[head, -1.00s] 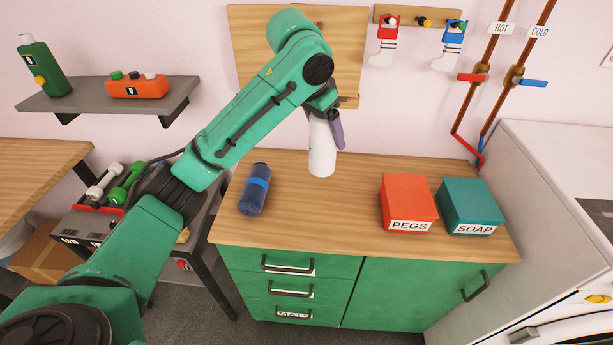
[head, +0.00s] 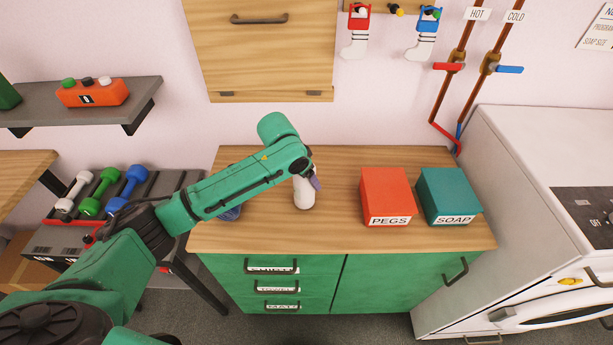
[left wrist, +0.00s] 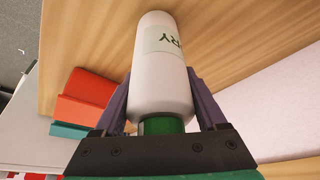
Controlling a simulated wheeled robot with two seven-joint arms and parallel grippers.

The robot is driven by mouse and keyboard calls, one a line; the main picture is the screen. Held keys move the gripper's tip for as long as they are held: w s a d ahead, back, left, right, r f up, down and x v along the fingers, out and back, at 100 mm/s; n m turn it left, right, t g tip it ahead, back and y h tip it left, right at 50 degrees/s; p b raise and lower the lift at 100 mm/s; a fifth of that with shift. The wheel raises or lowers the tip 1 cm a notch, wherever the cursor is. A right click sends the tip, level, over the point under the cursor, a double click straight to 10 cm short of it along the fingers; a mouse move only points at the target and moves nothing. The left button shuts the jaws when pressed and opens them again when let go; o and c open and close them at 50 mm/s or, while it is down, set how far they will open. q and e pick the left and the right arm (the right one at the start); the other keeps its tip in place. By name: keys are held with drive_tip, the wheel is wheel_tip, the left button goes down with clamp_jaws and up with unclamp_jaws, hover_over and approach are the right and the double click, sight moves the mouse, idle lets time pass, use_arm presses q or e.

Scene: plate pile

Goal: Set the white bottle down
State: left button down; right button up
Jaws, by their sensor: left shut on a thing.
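The white bottle (head: 303,196) is upright at the wooden counter (head: 265,235), left of the red box. It also shows in the left wrist view (left wrist: 160,60), with a label ending in "RY" and a green cap towards my gripper. My left gripper (head: 309,181) is shut on it, with purple fingers on both sides. The bottle's base is at or just above the countertop; I cannot tell if it touches. My right gripper is not in view.
A red PEGS box (head: 386,193) and a teal SOAP box (head: 449,195) stand on the right of the counter. A blue roll (head: 229,214) is mostly hidden behind my left arm. Bare counter lies around the bottle. A washing machine (head: 510,190) stands at the right.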

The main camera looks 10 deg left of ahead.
use_arm(q)
drive_tip(key=shift+s+f, duration=0.1)
drive_tip(key=shift+f, duration=0.15)
drive_tip(key=shift+d, duration=0.1)
drive_tip(key=shift+f, duration=0.15)
unclamp_jaws()
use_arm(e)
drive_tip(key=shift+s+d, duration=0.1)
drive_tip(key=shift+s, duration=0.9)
use_arm(q)
drive_tip(key=b+v, duration=0.1)
drive_tip(key=v, duration=1.1)
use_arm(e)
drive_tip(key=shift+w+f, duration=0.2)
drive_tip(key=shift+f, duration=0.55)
